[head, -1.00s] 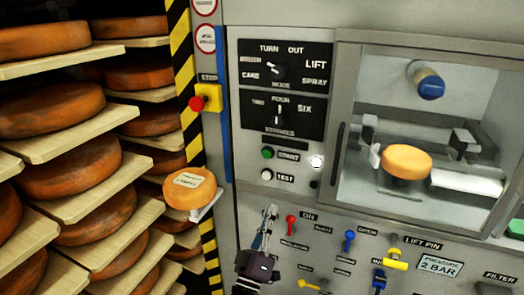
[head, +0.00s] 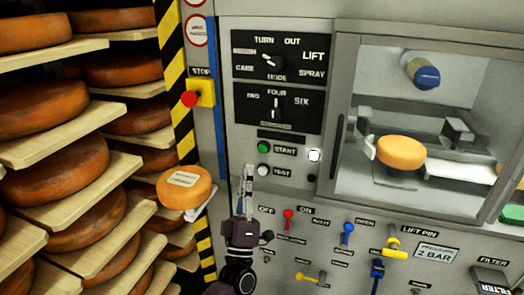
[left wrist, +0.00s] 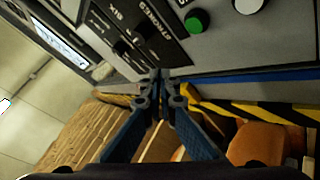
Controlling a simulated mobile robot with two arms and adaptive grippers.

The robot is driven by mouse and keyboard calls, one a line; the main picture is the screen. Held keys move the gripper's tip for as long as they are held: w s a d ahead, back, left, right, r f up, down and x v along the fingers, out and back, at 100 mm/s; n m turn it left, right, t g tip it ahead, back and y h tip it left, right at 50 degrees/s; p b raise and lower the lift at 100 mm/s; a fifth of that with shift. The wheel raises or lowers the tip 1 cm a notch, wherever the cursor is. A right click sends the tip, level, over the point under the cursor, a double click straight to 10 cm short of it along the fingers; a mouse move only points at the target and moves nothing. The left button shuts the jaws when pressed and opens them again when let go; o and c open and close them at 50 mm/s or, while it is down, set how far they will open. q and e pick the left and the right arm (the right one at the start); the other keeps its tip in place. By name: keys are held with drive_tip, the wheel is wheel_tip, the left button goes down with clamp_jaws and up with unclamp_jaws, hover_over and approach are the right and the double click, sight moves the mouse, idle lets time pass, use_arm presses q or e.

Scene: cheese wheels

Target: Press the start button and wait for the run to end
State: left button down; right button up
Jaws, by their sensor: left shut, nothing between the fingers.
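The green start button (head: 263,148) sits on the grey machine panel beside the label START. It also shows in the left wrist view (left wrist: 196,21), above and to the right of the fingertips. My left gripper (head: 248,170) is shut and empty, with its fingertips pointing up just below and left of the start button, near the white test button (head: 263,172). In the left wrist view its closed fingertips (left wrist: 160,76) are apart from the green button. A cheese wheel (head: 400,152) sits inside the machine's windowed chamber. My right gripper is not in view.
A red stop button (head: 190,99) on a yellow box sits left of the panel. Mode and strokes dials (head: 276,106) are above the start button. Red, blue and yellow levers (head: 288,218) are below. A labelled cheese (head: 184,187) rests on a small holder; shelves of cheeses fill the left.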

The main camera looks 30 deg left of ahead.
sight(263, 148)
use_arm(q)
drive_tip(key=w+b, duration=0.1)
drive_tip(key=w, duration=0.1)
drive_tip(key=w+a+b, duration=0.1)
drive_tip(key=w, duration=0.2)
drive_tip(key=w+b, duration=0.2)
drive_tip(key=shift+w+a, duration=0.35)
drive_tip(key=shift+a, duration=0.05)
idle(1.1)
drive_tip(key=shift+w+a+b, duration=0.1)
drive_tip(key=shift+w+b, duration=0.2)
drive_tip(key=shift+w, duration=0.15)
